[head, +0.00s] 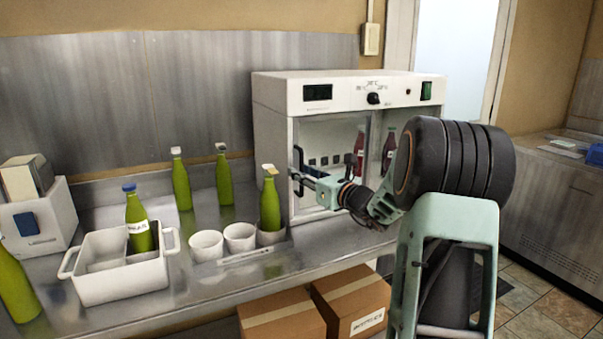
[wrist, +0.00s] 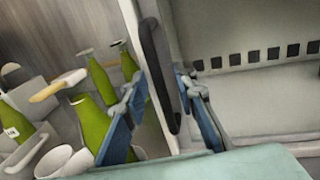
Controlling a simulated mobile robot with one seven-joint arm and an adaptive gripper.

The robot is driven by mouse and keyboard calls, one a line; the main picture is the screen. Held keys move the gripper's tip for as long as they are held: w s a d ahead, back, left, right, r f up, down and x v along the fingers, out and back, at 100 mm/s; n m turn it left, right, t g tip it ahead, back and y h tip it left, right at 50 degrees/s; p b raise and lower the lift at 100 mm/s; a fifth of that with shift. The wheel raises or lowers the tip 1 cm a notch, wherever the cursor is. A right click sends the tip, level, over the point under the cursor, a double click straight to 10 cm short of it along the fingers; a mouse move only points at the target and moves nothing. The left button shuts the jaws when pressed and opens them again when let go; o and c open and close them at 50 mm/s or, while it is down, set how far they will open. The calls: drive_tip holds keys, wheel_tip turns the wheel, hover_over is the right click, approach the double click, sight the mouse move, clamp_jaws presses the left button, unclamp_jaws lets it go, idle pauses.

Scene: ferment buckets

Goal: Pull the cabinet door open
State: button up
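The cabinet (head: 275,125) is a white box with a control panel and a glass-fronted door (head: 330,130). The door looks closed, though a small gap would be hard to see. Its dark upright handle (head: 296,165) is at the door's left edge. In the wrist view the handle (wrist: 158,75) runs between my two blue fingers. My gripper (wrist: 163,82) is open, with one finger on each side of the handle and a gap visible on both sides. In the head view my gripper (head: 305,178) reaches the handle from the right.
Green bottles (head: 181,185), white cups (head: 240,237) and a white tray (head: 120,285) stand on the metal counter left of the cabinet. A green bottle (head: 270,205) stands near the handle. Reddish bottles (head: 388,150) show behind the glass. Cardboard boxes (head: 350,300) sit below the counter.

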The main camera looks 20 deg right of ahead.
drive_tip(key=shift+w, duration=0.15)
drive_tip(key=shift+c, duration=0.3)
clamp_jaws()
drive_tip(key=shift+d, duration=0.1)
